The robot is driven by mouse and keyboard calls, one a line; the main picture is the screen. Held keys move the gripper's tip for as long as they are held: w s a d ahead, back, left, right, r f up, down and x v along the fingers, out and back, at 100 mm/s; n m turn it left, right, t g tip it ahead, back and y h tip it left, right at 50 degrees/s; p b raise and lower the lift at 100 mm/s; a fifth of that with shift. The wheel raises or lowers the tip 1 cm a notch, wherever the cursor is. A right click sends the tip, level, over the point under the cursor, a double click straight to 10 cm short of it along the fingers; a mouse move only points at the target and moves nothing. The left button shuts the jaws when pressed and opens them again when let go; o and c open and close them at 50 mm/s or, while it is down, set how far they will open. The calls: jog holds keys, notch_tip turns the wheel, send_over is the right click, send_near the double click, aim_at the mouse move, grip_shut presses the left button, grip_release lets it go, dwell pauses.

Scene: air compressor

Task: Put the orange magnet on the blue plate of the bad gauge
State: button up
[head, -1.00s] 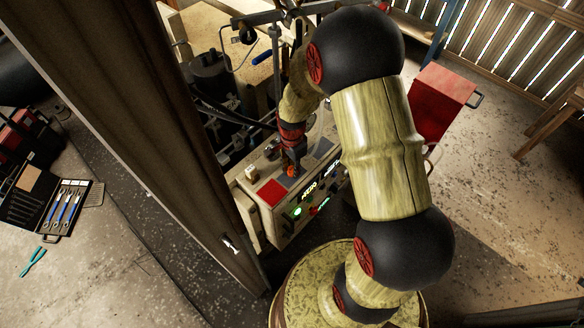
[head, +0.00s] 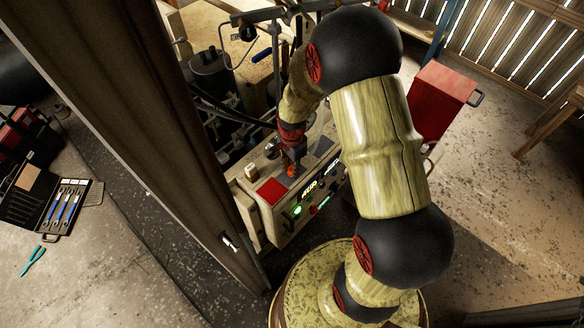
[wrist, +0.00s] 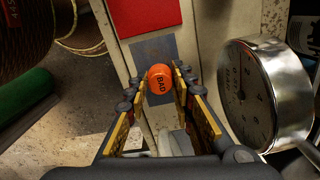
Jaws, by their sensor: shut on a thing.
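The round orange magnet (wrist: 160,78), lettered "BAD", is between the tips of my gripper (wrist: 158,88) in the wrist view. My gripper is shut on it, and it shows as a small orange spot (head: 292,170) in the head view. A blue-grey plate (wrist: 153,52) on the pale panel lies right beyond the magnet; I cannot tell whether they touch. A red plate (wrist: 143,14) sits beside the blue one, and also shows in the head view (head: 271,190). A round metal gauge (wrist: 262,95) stands to the right in the wrist view, close to my right finger.
The panel front carries a lit green button (head: 297,210), a red switch (head: 313,211) and lit displays. Compressor pipes and hoses stand behind my gripper. A brown post (head: 150,130) is to the left. A red box (head: 440,100) is at the right. A toolbox lies far left.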

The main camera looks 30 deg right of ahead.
jog(key=o, duration=1)
jog(key=shift+o, duration=0.2)
jog(key=shift+r, duration=0.1)
notch_tip(320, 180, up, 12)
